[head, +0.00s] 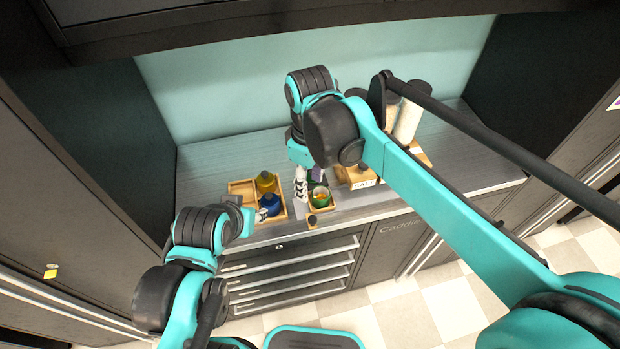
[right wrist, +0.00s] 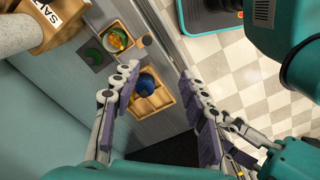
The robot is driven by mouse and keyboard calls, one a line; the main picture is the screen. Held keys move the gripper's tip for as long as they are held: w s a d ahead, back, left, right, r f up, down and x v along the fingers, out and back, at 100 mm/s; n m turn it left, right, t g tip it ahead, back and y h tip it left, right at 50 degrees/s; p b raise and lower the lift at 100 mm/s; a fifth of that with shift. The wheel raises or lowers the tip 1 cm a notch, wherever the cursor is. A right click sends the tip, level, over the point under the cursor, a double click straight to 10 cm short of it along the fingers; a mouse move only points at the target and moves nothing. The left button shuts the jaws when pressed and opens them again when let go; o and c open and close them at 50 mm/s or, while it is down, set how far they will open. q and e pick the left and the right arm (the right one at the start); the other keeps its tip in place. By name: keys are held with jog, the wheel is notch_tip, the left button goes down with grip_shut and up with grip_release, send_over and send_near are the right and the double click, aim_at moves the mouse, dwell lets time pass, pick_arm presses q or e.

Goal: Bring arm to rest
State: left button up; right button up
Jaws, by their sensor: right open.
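My right gripper (head: 308,182) hangs over the counter beside a green bowl (head: 319,197) with orange and yellow contents. The wooden tray (head: 240,186) holds a yellow bottle (head: 266,181) and a blue bottle (head: 270,203). The blue bottle (right wrist: 146,84) also shows in the right wrist view, partly beside a finger.
A wooden box labelled SALT (head: 362,184) and white canisters (head: 408,119) stand right of the right gripper. The counter (head: 200,165) is clear at left and far right. Cabinets flank it.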

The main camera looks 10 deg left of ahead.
dwell(0.3)
jog(key=s+d+f+m+t+b, duration=0.3)
jog(key=d+f+m+b, duration=0.2)
jog(key=d+f, duration=0.3)
jog(key=s+d+f+m+t+b, duration=0.3)
jog(key=d+f+m+b, duration=0.3)
jog(key=d, duration=0.8)
jog(key=shift+s+d+f+m+t, duration=0.3)
jog(key=shift+f+m+t, duration=0.3)
jog(key=shift+f+m, duration=0.35)
